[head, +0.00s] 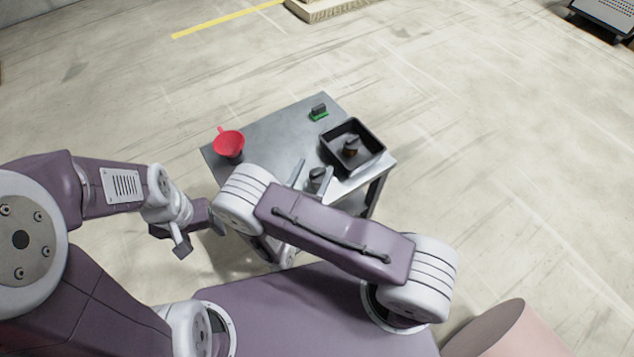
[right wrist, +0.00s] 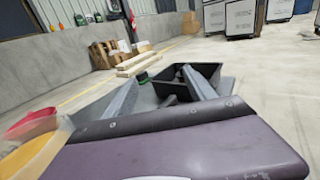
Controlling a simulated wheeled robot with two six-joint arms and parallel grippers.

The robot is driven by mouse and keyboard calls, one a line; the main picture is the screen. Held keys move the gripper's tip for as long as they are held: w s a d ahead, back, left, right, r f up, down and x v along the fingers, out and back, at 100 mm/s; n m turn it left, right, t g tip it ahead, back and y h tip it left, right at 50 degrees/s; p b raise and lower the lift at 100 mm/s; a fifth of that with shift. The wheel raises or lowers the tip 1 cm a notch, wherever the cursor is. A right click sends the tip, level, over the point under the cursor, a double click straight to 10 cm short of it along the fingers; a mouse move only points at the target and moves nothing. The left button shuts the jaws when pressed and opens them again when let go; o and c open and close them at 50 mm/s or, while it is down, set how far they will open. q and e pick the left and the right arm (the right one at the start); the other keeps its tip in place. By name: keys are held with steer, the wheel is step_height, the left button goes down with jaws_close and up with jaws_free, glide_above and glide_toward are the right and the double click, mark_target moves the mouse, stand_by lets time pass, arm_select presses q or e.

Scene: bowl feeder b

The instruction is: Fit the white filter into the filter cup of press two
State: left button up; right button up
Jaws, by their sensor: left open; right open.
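I cannot make out a white filter or a filter cup in either view. A small dark, grey-topped object (head: 317,174) stands at the table's near edge, between the fingers of my right gripper (head: 313,178) in the head view; I cannot tell whether it is a press. My left gripper (head: 171,242) is open and empty, off the table's left side.
The grey metal table (head: 275,135) carries a red funnel-like bowl (head: 229,142) at left and a green item with a dark block (head: 319,112) at the back. The tray fills the right side. The table's middle is clear. A yellow-rimmed shape (right wrist: 32,155) shows near the bowl in the wrist view.

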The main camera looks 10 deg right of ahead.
mark_target(317, 178)
step_height(317, 178, down, 7)
steer(key=b, duration=0.3)
steer(key=shift+f, duration=0.2)
steer(key=shift+b+x, duration=0.5)
steer(key=shift+x, duration=0.4)
steer(key=shift+w+d+f, duration=0.15)
steer(key=shift+w+d, duration=0.15)
steer(key=shift+w, duration=0.05)
steer(key=b+x, duration=0.1)
steer(key=x, duration=0.3)
steer(key=shift+w+d+b, duration=0.2)
steer(key=shift+b, duration=0.1)
steer(key=shift+w+d, duration=0.1)
steer(key=shift+w, duration=0.1)
steer(key=c, duration=1.2)
